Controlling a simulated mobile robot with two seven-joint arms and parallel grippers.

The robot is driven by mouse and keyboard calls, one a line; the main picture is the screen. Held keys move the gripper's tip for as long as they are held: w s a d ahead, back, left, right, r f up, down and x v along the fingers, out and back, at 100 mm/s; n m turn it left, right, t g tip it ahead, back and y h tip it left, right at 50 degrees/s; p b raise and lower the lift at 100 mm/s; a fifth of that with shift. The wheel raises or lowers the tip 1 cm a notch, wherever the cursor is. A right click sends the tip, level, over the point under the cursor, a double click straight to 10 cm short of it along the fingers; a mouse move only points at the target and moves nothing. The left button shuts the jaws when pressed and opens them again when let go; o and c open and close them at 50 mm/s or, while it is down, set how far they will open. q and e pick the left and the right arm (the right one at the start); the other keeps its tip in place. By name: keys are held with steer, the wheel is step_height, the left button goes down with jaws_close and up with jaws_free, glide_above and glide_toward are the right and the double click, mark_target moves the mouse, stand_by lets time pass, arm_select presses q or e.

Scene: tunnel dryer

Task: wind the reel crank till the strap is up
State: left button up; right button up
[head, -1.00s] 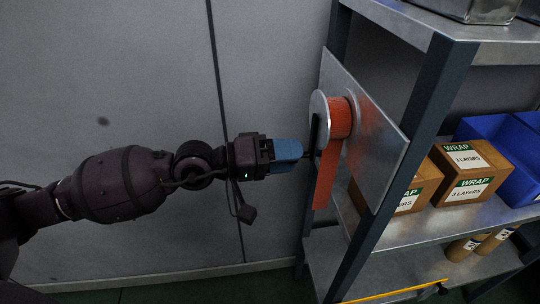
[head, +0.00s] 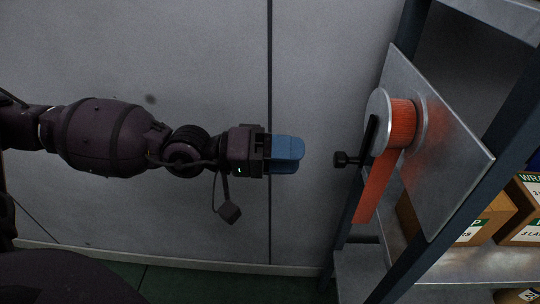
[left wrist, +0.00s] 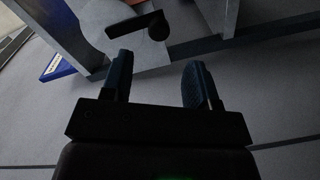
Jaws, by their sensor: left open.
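The reel (head: 378,125) with an orange strap (head: 403,122) wound on it sits on a metal plate. The strap's loose end (head: 374,190) hangs below the reel. The black crank (head: 371,137) points down, with its knob (head: 342,159) sticking out to the left. My left gripper (head: 302,154), with blue fingers, is open and empty, left of the knob and apart from it. In the left wrist view the open fingers (left wrist: 160,85) show below the crank knob (left wrist: 158,27), with nothing between them. My right gripper is not in view.
The metal plate (head: 445,150) is fixed to the shelf rack's dark post (head: 460,175). Wrap boxes (head: 525,210) stand on the shelf to the right. A grey wall (head: 320,60) lies behind. The space between gripper and knob is clear.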

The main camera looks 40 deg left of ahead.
arm_select(q)
steer(key=v, duration=0.3)
steer(key=shift+s+a, duration=0.1)
steer(key=shift+s, duration=0.05)
stand_by(0.4)
stand_by(0.6)
